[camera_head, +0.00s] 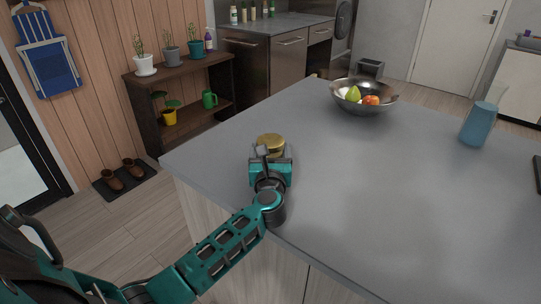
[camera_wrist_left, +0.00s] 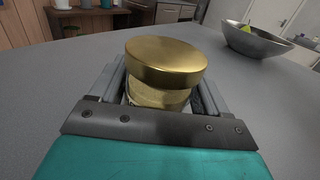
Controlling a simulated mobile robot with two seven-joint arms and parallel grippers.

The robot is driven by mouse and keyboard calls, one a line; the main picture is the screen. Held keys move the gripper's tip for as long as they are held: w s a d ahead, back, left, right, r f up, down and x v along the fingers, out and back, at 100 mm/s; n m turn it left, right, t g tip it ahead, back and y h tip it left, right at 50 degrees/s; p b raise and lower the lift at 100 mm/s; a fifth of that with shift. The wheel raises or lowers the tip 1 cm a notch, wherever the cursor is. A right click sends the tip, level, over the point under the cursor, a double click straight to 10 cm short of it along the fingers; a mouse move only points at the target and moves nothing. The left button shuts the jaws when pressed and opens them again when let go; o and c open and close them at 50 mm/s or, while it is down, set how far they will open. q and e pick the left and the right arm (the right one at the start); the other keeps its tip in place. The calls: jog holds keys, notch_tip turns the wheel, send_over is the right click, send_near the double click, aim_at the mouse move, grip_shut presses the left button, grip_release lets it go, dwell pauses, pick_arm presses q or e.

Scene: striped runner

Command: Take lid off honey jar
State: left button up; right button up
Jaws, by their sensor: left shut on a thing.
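The honey jar stands near the left edge of the grey countertop. Its round gold lid (camera_head: 270,139) is on top; the lid (camera_wrist_left: 166,60) fills the middle of the left wrist view. A narrower gold-coloured band of the honey jar (camera_wrist_left: 158,96) shows just below it. My left gripper (camera_head: 270,160) is at the jar's near side. Its fingers lie on both sides of the jar below the lid's rim, shut on the jar. The jar's lower part is mostly hidden by the gripper. My right gripper is not in view.
A metal bowl of fruit (camera_head: 364,104) stands at the back of the countertop (camera_head: 390,190). A blue pitcher (camera_head: 479,124) stands at the right. The counter between them and the jar is clear. A wooden plant shelf (camera_head: 185,84) stands beyond the counter's left edge.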

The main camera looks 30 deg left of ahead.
aim_at(271, 140)
pick_arm(q)
jog(key=c, duration=0.4)
jog(key=shift+r, duration=0.15)
jog(key=shift+c, duration=0.2)
jog(key=shift+r, duration=0.55)
notch_tip(271, 140, up, 5)
jog(key=shift+f+p, duration=0.1)
jog(key=shift+p, duration=0.85)
notch_tip(271, 140, up, 14)
